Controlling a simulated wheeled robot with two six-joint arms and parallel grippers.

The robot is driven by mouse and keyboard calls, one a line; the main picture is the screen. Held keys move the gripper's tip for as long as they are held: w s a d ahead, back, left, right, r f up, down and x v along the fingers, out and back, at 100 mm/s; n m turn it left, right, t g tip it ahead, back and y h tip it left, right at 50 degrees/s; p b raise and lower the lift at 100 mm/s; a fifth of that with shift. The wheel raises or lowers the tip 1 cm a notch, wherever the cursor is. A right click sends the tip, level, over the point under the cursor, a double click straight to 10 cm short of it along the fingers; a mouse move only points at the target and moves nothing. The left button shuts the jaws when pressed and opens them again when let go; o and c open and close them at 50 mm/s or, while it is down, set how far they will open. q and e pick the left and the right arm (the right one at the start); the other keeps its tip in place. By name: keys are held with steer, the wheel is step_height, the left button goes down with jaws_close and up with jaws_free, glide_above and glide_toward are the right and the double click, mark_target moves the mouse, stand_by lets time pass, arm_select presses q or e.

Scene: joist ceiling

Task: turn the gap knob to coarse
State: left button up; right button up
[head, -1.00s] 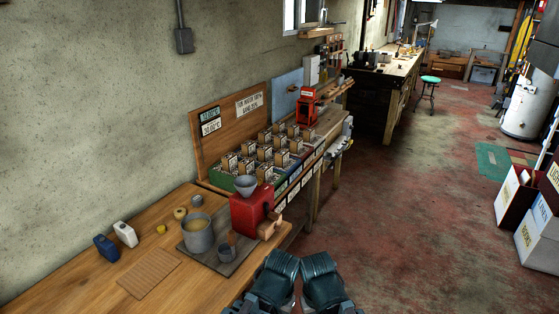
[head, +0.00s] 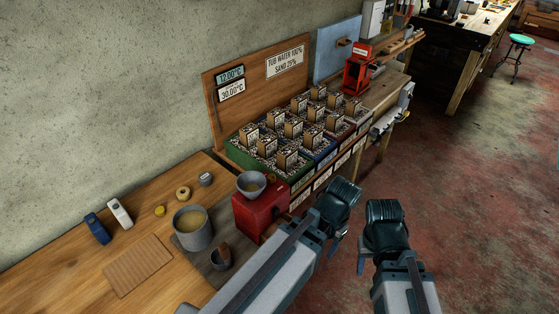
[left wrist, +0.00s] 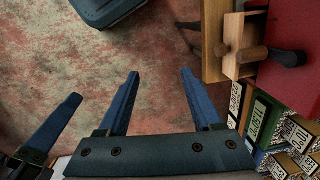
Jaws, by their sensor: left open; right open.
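The red mill (head: 259,212) stands at the front right edge of the bench with a grey bowl (head: 251,184) on top. A small brownish knob-like part (head: 272,178) shows behind the bowl; I cannot tell if it is the gap knob. In the left wrist view, the mill's red side (left wrist: 295,22) is at the right, with a black lever-like part (left wrist: 290,57) and a wooden piece with a peg (left wrist: 244,60). My left gripper (left wrist: 159,73) is open and empty over the floor, apart from the mill. My right gripper (head: 361,257) is open, right of the mill; its arm hides part.
A grey pot (head: 192,229) and a small cup (head: 221,257) stand left of the mill on a dark board. Trays with several labelled boxes (head: 288,160) lie behind it, before an upright wooden board (head: 228,112). Red floor (head: 480,200) is clear at the right.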

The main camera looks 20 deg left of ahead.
arm_select(q)
steer(key=w+a+r+m+p, duration=0.3)
steer(key=w+a+r+p, duration=0.55)
steer(key=r, duration=0.35)
step_height(320, 180, up, 9)
steer(key=m+h+p, duration=0.1)
steer(key=m+p, duration=0.4)
steer(key=p, duration=0.5)
glide_above(271, 176)
steer(key=shift+s+d+f, duration=0.1)
steer(key=shift+f, duration=0.15)
arm_select(e)
step_height(271, 176, up, 21)
steer(key=shift+f, duration=0.15)
arm_select(q)
steer(key=shift+f, duration=0.1)
arm_select(e)
steer(key=shift+f, duration=0.1)
arm_select(q)
step_height(271, 176, down, 14)
steer(key=b, duration=1.4)
steer(key=shift+r, duration=0.2)
arm_select(e)
step_height(271, 176, down, 14)
steer(key=shift+r, duration=0.2)
arm_select(q)
jaws_close()
